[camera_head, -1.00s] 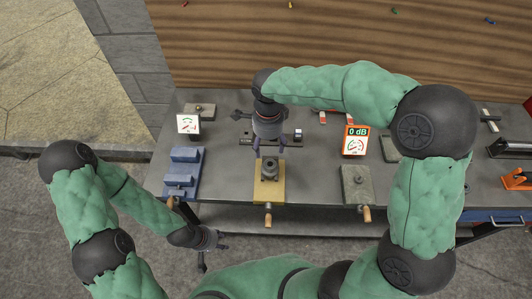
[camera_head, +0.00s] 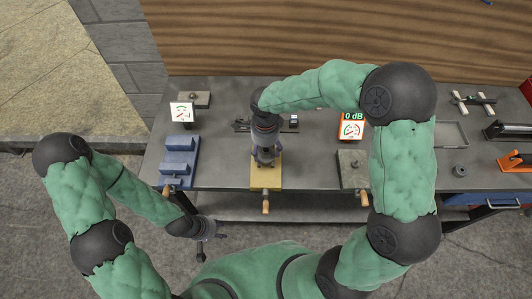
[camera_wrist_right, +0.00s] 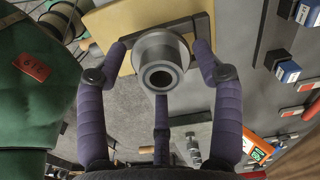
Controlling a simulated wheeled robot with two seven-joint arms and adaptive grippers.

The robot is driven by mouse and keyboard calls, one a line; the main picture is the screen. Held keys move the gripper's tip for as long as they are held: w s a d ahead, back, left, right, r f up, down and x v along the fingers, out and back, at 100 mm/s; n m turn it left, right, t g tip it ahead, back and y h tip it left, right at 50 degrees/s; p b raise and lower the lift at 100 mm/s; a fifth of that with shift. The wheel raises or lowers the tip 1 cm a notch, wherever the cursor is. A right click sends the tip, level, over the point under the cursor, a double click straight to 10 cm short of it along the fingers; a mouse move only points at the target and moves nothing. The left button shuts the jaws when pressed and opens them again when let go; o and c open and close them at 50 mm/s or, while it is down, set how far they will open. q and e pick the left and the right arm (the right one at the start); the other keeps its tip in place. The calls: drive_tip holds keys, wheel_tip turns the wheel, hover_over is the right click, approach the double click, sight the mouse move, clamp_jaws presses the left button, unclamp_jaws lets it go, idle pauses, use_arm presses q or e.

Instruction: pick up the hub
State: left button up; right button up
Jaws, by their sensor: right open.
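The hub is a grey flanged cylinder with a round bore (camera_wrist_right: 161,50). In the right wrist view it sits upright over a yellow block (camera_head: 265,184). My right gripper (camera_head: 265,158) is open above the block, with its purple fingers spread around the hub in the right wrist view (camera_wrist_right: 160,68). I cannot tell whether any finger touches the hub. In the head view the gripper hides most of the hub. My left gripper (camera_head: 202,246) hangs low in front of the bench, away from the hub; its fingers are too small to read.
A blue stepped block (camera_head: 178,160) and a white dial gauge (camera_head: 181,112) stand to the left. An orange-framed meter (camera_head: 352,127) and a grey plate (camera_head: 352,163) are to the right. A grey ring-like part (camera_head: 460,170) lies farther right on the bench.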

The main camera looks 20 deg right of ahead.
drive_tip(key=shift+c, duration=0.3)
clamp_jaws()
